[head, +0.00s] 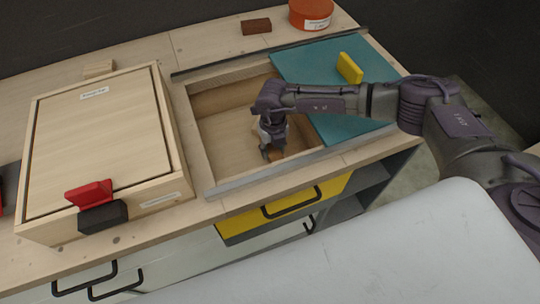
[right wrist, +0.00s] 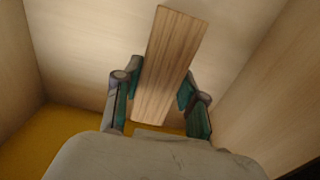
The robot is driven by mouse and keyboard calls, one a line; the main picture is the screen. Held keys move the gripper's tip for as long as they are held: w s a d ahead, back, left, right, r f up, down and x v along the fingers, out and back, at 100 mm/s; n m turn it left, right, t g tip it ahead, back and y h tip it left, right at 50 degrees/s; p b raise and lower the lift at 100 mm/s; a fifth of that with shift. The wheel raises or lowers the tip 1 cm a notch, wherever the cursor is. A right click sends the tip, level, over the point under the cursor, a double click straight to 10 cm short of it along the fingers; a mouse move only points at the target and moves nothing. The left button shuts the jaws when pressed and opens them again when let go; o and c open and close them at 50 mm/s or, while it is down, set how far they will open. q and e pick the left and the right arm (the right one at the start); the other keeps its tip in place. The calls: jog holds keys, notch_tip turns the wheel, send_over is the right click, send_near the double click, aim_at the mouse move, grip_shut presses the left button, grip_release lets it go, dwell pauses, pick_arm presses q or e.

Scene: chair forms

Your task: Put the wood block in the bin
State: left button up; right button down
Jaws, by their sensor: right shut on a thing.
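The wood block (right wrist: 168,65) is a pale, striped-grain bar between the two fingers of my right gripper (right wrist: 160,98) in the right wrist view. In the head view my right gripper (head: 268,152) points down inside the open wooden bin (head: 200,150) set into the bench. A small brown part of the block (head: 276,155) shows beside the fingertips there. The gripper is shut on the block. Whether the block touches the bin floor is hard to tell. My left gripper is not in view.
A teal sliding lid (head: 305,65) with a yellow handle (head: 349,68) lies at the bin's right. A lidded wooden box (head: 95,140) with a red handle (head: 90,193) stands at the left. A dark brown block (head: 256,26), orange tub (head: 311,14) and pale block (head: 98,69) lie behind.

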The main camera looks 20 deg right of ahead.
aim_at(272, 158)
jog(key=shift+f, duration=2.25)
jog(key=shift+f, duration=0.2)
jog(key=c, duration=0.7)
grip_release()
jog(key=shift+o, duration=0.2)
jog(key=shift+r, duration=0.1)
notch_tip(272, 158, up, 12)
jog(key=shift+r, duration=0.15)
